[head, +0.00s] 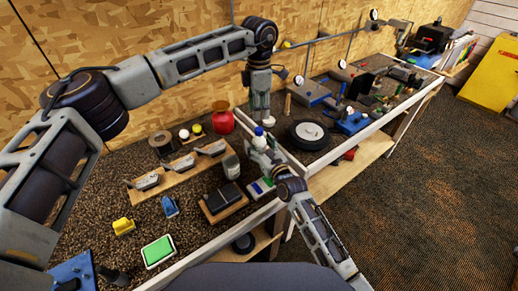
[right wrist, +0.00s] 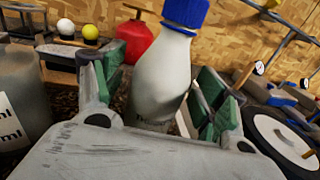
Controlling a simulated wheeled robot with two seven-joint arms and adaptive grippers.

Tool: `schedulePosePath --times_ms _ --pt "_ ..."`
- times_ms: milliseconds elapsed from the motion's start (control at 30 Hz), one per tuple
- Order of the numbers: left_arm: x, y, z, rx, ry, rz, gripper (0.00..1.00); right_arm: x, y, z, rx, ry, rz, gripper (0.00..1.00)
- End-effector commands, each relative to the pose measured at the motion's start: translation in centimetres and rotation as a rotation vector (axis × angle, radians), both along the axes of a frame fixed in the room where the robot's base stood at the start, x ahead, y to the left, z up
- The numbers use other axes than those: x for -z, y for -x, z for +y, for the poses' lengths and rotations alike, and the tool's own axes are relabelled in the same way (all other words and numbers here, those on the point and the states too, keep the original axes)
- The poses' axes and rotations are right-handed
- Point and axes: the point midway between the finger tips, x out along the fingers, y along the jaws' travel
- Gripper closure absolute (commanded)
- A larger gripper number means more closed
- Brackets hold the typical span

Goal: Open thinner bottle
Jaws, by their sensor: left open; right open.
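The thinner bottle is whitish with a blue cap (head: 259,131) and stands on the bench. In the right wrist view the bottle (right wrist: 160,82) fills the middle, its blue cap at the top edge. My right gripper (right wrist: 160,100) is open, with its green-padded fingers on either side of the bottle's body. In the head view my right gripper (head: 261,153) reaches the bottle from the front right and hides its lower part. My left gripper (head: 262,116) hangs pointing down just behind the bottle's cap, open and apparently empty. Its fingertips are small in view.
A red container (head: 222,121) stands left of the bottle, and a grey labelled jar (head: 231,166) at front left. A dark wheel with a pale hub (head: 309,132) lies to the right. White and yellow balls (right wrist: 90,32) sit behind. The bench is crowded.

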Motion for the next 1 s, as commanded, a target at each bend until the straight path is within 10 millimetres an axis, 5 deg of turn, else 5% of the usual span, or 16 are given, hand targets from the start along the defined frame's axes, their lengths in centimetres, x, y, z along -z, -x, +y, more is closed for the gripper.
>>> schedulePosePath --times_ms 367,900,1000 --pt "0.00 0.01 0.00 0.000 0.000 0.000 0.56 -0.02 -0.22 0.14 0.000 0.001 0.000 0.28" --pt "0.00 0.00 0.00 0.000 0.000 0.000 0.56 -0.01 -0.21 0.11 0.000 0.001 0.000 0.95" --pt "0.00 0.00 0.00 0.001 0.000 0.000 0.56 -0.01 -0.21 0.11 0.000 0.001 0.000 1.00"
